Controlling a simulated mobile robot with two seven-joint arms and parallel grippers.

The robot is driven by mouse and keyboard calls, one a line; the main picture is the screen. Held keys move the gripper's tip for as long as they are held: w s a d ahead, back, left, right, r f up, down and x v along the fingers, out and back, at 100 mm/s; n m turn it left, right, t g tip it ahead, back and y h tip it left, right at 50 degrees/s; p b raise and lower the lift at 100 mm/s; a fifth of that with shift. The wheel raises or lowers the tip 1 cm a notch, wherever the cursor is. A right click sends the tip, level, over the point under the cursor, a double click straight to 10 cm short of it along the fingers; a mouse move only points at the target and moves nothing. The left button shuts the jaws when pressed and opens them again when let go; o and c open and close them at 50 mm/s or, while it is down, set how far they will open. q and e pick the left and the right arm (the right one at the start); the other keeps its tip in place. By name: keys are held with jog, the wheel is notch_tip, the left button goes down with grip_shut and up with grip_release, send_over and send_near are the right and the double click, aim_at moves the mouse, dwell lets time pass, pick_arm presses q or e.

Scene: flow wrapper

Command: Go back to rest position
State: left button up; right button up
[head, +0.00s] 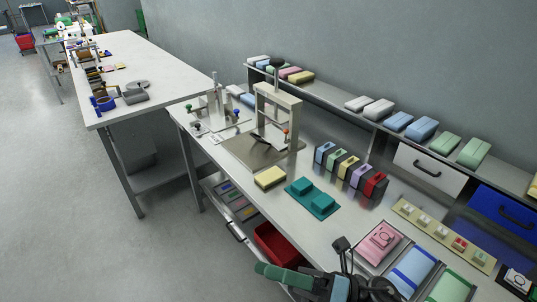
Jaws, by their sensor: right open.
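My right gripper (346,248) is at the bottom middle of the head view, dark and seen from above. It is open, and nothing shows between its fingers. My left gripper is not in view.
Teal blocks on a teal mat (322,206), a yellow block (270,177) and a row of coloured boxes (374,184) stand on the bench. A press-like frame (296,108) stands behind. A red bin (276,243) is below the front edge. Open floor lies left.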

jog(key=d+f+m+t+h, duration=0.6)
jog(key=f+m+t+h, duration=0.15)
jog(key=m, duration=0.65)
jog(key=d+f+m+t+h, duration=0.65)
jog(key=f+m, duration=0.25)
jog(key=m, duration=0.5)
jog(key=s+d+f+m+g+h, duration=0.3)
jog(key=s+f+m+g, duration=0.1)
jog(key=s+f, duration=0.3)
jog(key=s+d+f+m+g+h, duration=0.3)
jog(key=s+f+m, duration=0.3)
jog(key=s+f, duration=0.2)
jog(key=shift+s+d+f+g+p, duration=0.25)
jog(key=shift+s+f+g+p, duration=0.1)
jog(key=shift+g, duration=0.25)
jog(key=shift+w+r, duration=0.1)
